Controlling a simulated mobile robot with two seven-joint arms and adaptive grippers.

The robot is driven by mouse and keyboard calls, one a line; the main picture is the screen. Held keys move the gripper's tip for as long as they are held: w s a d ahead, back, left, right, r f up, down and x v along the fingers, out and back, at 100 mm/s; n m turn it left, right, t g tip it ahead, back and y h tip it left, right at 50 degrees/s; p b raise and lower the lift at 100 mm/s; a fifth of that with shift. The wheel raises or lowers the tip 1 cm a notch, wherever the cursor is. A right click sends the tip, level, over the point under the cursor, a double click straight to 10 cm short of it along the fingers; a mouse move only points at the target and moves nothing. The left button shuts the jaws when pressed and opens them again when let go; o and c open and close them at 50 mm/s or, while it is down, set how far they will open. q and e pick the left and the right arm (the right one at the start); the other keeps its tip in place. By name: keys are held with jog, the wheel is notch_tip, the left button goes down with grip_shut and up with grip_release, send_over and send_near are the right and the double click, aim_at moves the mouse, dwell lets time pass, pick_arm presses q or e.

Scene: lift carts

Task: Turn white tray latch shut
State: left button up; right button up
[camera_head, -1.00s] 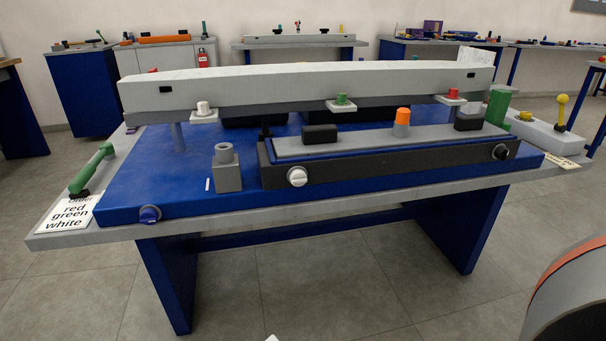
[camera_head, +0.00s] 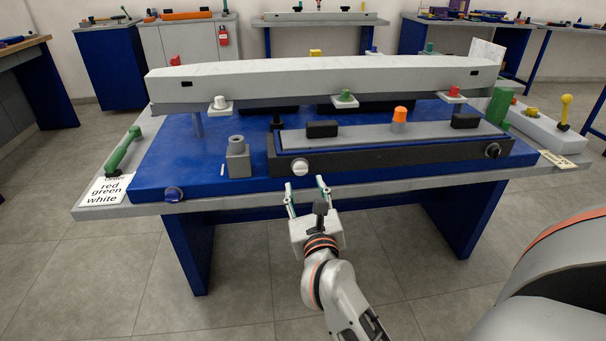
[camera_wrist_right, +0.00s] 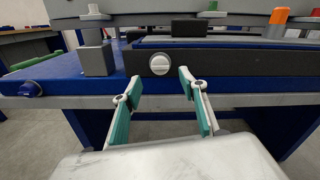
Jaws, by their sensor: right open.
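The white tray latch (camera_head: 300,167) is a round knob on the left part of the black tray's front face. In the right wrist view the white latch (camera_wrist_right: 160,64) shows a bar lying about level across it. The black tray (camera_head: 400,158) sits on the blue table top. My right gripper (camera_head: 306,184) is open and empty, just in front of and below the white latch, apart from it. In the right wrist view its teal-padded fingers (camera_wrist_right: 158,82) stand either side of the latch in the picture. My left gripper is not in view.
A black knob (camera_head: 492,151) sits at the tray's right end and a blue knob (camera_head: 174,194) on the table's front edge. A grey block (camera_head: 238,160) stands left of the tray. A long white beam (camera_head: 320,78) spans above.

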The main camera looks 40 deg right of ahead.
aim_at(301, 172)
jog(key=x, duration=0.6)
jog(key=shift+r, duration=0.1)
jog(key=shift+s, duration=0.1)
jog(key=c, duration=1.1)
